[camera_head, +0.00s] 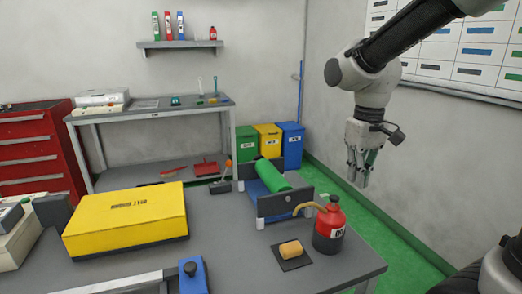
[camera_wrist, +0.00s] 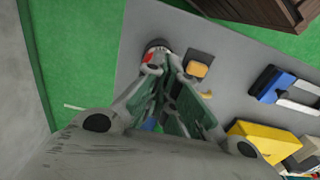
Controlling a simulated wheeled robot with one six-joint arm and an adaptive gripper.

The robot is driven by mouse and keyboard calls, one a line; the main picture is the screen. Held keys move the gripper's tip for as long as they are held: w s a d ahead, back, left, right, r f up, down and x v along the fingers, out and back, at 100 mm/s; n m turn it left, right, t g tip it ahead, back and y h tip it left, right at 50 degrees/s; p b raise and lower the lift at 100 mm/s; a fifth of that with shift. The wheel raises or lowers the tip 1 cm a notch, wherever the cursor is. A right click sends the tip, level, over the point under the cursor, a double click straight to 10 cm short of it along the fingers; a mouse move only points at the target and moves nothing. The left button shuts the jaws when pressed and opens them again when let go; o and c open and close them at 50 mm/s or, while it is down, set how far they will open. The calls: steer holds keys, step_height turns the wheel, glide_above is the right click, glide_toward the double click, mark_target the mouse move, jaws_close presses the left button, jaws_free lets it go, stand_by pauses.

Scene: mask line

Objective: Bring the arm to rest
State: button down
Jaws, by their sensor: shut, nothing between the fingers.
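My gripper (camera_head: 359,178) hangs from my raised arm at the right of the head view, pointing down. It is above and beyond the right edge of the grey table (camera_head: 230,228), apart from everything. In the wrist view my gripper (camera_wrist: 168,92) points down with its fingers shut and nothing between them. The red oil can (camera_head: 329,230) stands on the table's right side, below my gripper. The can is partly hidden behind the fingers in the wrist view (camera_wrist: 150,57).
On the table are a tan roll (camera_head: 291,249) on a dark pad, a green roller (camera_head: 270,179) in a dark stand, a yellow case (camera_head: 126,217) and a blue block (camera_head: 193,276). Colored bins (camera_head: 269,141) stand by the back wall. A wall chart (camera_head: 470,50) hangs near my arm.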

steer(key=s+d+r+m+t, duration=0.1)
steer(key=s+d+r+t, duration=0.1)
steer(key=s+d, duration=0.4)
steer(key=s+d+r+m+t, duration=0.2)
steer(key=s+d, duration=0.3)
steer(key=s, duration=0.3)
steer(key=shift+d+r+m, duration=0.3)
steer(key=shift+d+r, duration=0.1)
steer(key=shift+r, duration=0.2)
stand_by(0.7)
